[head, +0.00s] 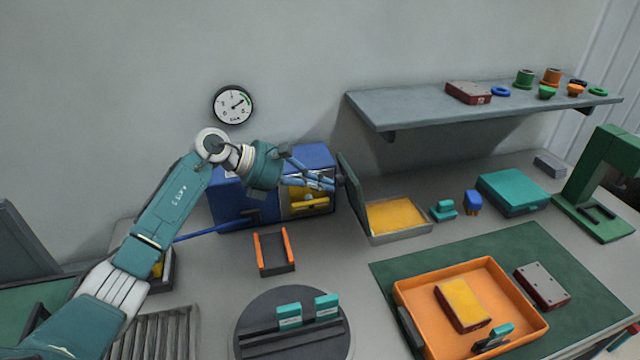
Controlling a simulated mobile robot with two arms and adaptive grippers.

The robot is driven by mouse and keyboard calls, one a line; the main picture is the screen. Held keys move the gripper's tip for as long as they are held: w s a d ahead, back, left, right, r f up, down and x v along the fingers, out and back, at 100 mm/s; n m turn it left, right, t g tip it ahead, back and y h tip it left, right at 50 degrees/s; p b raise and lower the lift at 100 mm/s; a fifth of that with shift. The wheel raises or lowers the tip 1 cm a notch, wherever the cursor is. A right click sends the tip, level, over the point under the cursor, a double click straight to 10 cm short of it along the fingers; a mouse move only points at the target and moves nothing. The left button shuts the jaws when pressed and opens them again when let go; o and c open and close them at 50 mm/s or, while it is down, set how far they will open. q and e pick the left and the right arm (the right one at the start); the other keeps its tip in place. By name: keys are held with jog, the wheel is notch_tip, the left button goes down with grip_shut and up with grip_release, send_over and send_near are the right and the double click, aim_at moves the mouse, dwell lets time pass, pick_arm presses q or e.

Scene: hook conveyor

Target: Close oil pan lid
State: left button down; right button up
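The oil pan (402,237) is a shallow grey tray holding yellow-orange oil, on the table right of centre. Its dark grey-green lid (352,186) stands open, nearly upright along the pan's left side. My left gripper (335,183) reaches in from the left, with its fingertips brought together at the outer left face of the lid. It appears shut with nothing between the fingers; whether it touches the lid cannot be told.
A blue box (232,203) with yellow contents stands behind my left gripper. A grey shelf (420,108) hangs above the pan. Right of the pan are a small teal part (443,211), a blue part (473,202) and a teal box (513,193). An orange tray (405,292) lies in front.

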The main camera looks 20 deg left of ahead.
aim_at(347, 168)
jog(key=shift+a, duration=0.1)
